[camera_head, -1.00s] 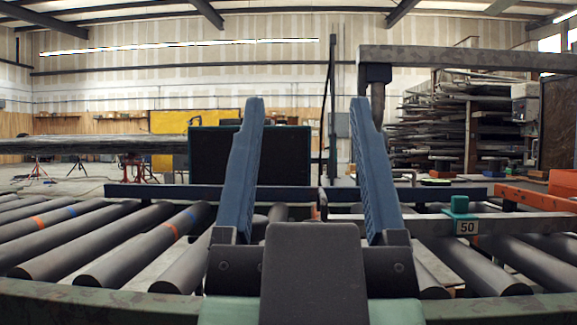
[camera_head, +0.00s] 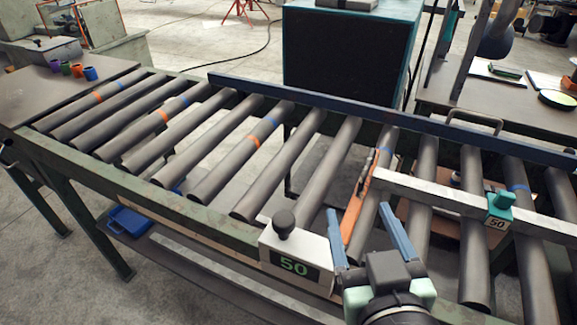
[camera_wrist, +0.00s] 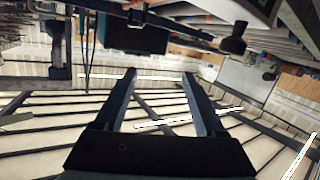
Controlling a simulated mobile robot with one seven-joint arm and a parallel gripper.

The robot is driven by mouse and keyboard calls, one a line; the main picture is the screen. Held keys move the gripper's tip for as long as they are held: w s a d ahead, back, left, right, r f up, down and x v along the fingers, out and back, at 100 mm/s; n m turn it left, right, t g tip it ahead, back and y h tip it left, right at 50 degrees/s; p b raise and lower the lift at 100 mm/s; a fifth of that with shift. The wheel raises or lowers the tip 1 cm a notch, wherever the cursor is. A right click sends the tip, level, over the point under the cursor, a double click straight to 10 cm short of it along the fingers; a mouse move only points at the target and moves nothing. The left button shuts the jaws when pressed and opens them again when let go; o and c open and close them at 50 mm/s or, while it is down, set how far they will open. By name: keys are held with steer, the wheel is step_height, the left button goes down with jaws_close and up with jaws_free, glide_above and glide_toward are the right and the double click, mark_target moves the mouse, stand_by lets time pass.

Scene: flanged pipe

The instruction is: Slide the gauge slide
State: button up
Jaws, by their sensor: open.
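Two pieces marked 50 show, and I cannot tell which is the gauge slide. A teal block (camera_head: 500,203) with a small 50 plate sits on a pale metal bar (camera_head: 437,195) across the rollers. A white block (camera_head: 293,258) with a black knob (camera_head: 284,223) and a green 50 display stands at the conveyor's front rail. My gripper (camera_head: 359,211) is open and empty, just right of the white block and left of the teal block. In the wrist view its blue fingers (camera_wrist: 160,75) are apart with nothing between. The black knob (camera_wrist: 234,40) shows there at upper right.
Dark conveyor rollers (camera_head: 185,140) run below, between a green front rail (camera_head: 150,190) and a blue rear rail (camera_head: 330,100). An orange strip (camera_head: 357,213) lies beyond my fingers. A blue bin (camera_head: 130,222) sits below at left. A side table (camera_head: 500,95) stands behind right.

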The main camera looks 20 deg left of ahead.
mark_target(284, 220)
steer(key=s+a+n+g+y+p, duration=0.25)
steer(key=s+g+p, duration=0.25)
steer(key=s+p, duration=0.3)
steer(key=x, duration=1.3)
steer(key=shift+a+p, duration=0.2)
steer(key=shift+p, duration=0.15)
jaws_close()
stand_by(0.5)
